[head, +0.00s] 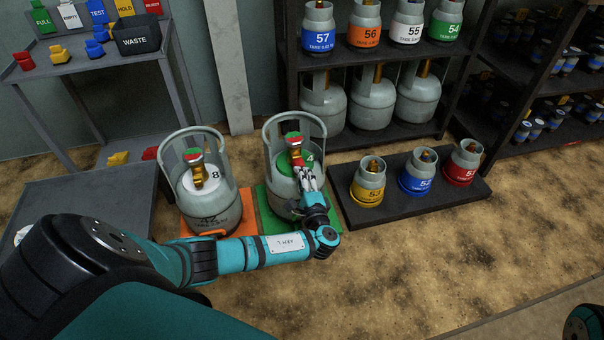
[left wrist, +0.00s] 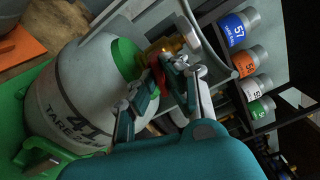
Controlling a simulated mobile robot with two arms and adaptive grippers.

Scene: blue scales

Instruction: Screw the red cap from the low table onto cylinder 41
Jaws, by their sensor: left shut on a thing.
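Cylinder 41 (head: 283,153) is a grey gas cylinder with a green top, upright on a green scale (head: 271,220). Its number shows in the left wrist view (left wrist: 75,105). A brass valve with a red and green top (head: 293,138) rises from it inside the guard ring. My left gripper (head: 299,168) reaches in at the valve. In the left wrist view its fingers (left wrist: 158,75) are shut on the red cap (left wrist: 153,101) beside the brass valve (left wrist: 167,45). The fingers hide much of the cap, and I cannot tell whether it is seated on the outlet.
A second grey cylinder (head: 183,192) stands on an orange scale to the left. A low black platform (head: 406,207) with three small cylinders lies to the right. A shelf of cylinders (head: 385,50) stands behind. A low grey table (head: 70,196) is at left.

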